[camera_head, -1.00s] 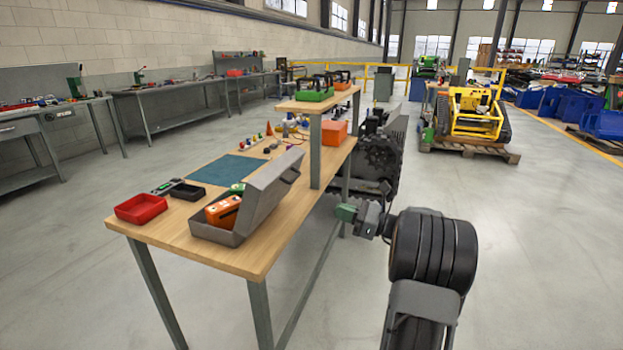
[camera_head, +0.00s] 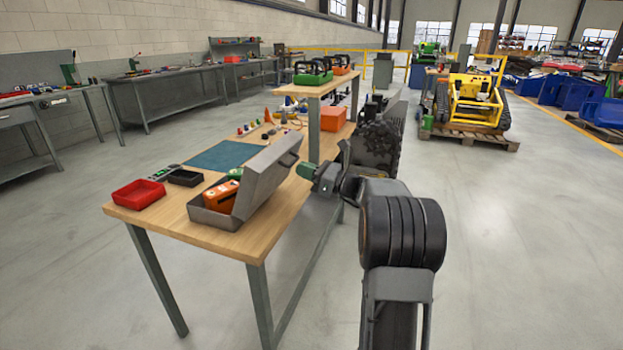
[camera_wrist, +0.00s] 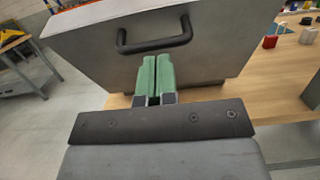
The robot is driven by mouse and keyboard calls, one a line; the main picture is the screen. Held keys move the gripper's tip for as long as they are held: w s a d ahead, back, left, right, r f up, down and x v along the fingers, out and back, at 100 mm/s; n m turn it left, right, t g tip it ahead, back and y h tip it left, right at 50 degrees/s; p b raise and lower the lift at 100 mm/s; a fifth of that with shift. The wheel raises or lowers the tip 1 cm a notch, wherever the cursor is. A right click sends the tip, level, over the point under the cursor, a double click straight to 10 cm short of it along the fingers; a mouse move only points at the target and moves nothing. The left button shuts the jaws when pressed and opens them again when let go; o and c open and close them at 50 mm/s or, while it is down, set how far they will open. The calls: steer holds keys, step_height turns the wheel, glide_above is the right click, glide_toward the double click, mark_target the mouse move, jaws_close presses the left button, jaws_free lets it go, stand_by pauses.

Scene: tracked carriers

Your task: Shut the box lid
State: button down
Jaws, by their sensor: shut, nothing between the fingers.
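The grey box (camera_head: 215,222) stands near the front of the wooden table with its lid (camera_head: 268,182) raised, tilted open toward the right. An orange item (camera_head: 220,196) lies inside the box. In the wrist view the lid's outer face (camera_wrist: 215,45) fills the top, with a black handle (camera_wrist: 154,46) on it. My gripper (camera_wrist: 156,60) has green fingers pressed together, with nothing between them, just below the handle in the picture. In the head view my gripper (camera_head: 307,171) is at the right of the lid, close to it; I cannot tell whether it touches.
A red tray (camera_head: 140,194), a dark tray (camera_head: 186,178) and a blue mat (camera_head: 222,154) lie left of and behind the box. A raised shelf (camera_head: 314,120) stands behind it on the table (camera_head: 180,225). Open floor lies to the right.

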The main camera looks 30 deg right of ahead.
steer(key=shift+w+r, duration=0.1)
steer(key=shift+r, duration=0.15)
